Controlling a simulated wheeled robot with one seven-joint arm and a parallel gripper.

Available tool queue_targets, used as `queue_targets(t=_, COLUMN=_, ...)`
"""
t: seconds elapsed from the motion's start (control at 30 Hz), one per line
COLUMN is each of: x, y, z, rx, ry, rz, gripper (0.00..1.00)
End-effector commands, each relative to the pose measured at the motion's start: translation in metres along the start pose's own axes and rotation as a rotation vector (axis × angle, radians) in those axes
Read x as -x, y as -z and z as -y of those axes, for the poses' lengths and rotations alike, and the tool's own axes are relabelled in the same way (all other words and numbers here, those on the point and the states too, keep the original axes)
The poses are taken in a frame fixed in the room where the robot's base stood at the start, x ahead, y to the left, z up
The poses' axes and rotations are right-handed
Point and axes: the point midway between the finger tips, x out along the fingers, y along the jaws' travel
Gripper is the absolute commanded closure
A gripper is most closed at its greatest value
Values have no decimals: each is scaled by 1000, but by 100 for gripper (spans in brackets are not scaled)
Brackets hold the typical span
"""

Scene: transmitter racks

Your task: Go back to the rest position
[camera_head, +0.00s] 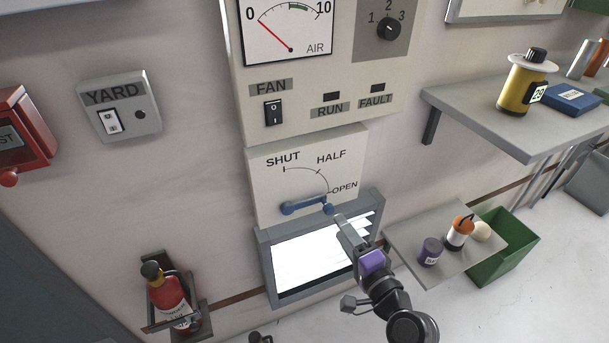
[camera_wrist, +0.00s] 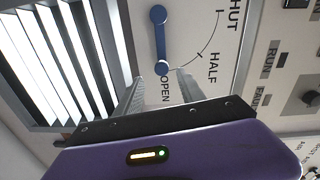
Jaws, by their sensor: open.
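My gripper (camera_head: 335,214) is at the damper panel (camera_head: 265,175), with its fingertips by the right end of the blue lever (camera_head: 303,206). The lever points right, its knob end near the OPEN mark. In the wrist view the open fingers (camera_wrist: 160,78) stand on either side of the lever's (camera_wrist: 159,40) knob end. I cannot tell whether either finger touches it.
A louvred vent (camera_head: 310,260) is just below the panel. A small shelf (camera_head: 450,262) with a purple can and an orange-topped bottle is right of my arm. A higher shelf (camera_head: 480,110) juts out at upper right. A red bottle (camera_head: 168,298) hangs at lower left.

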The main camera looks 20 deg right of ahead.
Motion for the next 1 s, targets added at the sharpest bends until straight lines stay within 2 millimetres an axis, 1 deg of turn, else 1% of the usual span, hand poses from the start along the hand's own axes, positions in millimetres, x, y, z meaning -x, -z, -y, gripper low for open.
queue_targets(t=0.17, x=0, y=0, z=0, rx=13, ry=1, rz=-1, gripper=54)
queue_targets(t=0.23, x=0, y=4, z=2, rx=59, ry=7, rz=-16, gripper=54)
queue_targets(t=0.27, x=0, y=8, z=7, rx=99, ry=17, rz=-31, gripper=54)
queue_targets(t=0.3, x=1, y=13, z=18, rx=166, ry=36, rz=-54, gripper=54)
queue_targets(t=0.37, x=12, y=17, z=27, rx=281, ry=48, rz=-88, gripper=54)
queue_targets(t=0.4, x=24, y=18, z=31, rx=359, ry=47, rz=-105, gripper=54)
queue_targets(t=0.57, x=71, y=13, z=39, rx=611, ry=27, rz=-142, gripper=54)
queue_targets(t=0.67, x=106, y=7, z=45, rx=761, ry=10, rz=-149, gripper=54)
queue_targets(t=0.7, x=121, y=4, z=48, rx=821, ry=2, rz=-148, gripper=54)
queue_targets(t=0.77, x=144, y=-1, z=54, rx=913, ry=-9, rz=-143, gripper=54)
queue_targets(t=0.8, x=160, y=-5, z=58, rx=972, ry=-16, rz=-137, gripper=54)
queue_targets(t=0.87, x=183, y=-10, z=65, rx=1056, ry=-25, rz=-125, gripper=54)
queue_targets(t=0.9, x=198, y=-14, z=70, rx=1108, ry=-30, rz=-115, gripper=54)
queue_targets(t=0.97, x=220, y=-20, z=78, rx=1181, ry=-39, rz=-95, gripper=54)
queue_targets(t=1.0, x=234, y=-24, z=83, rx=1226, ry=-43, rz=-81, gripper=54)
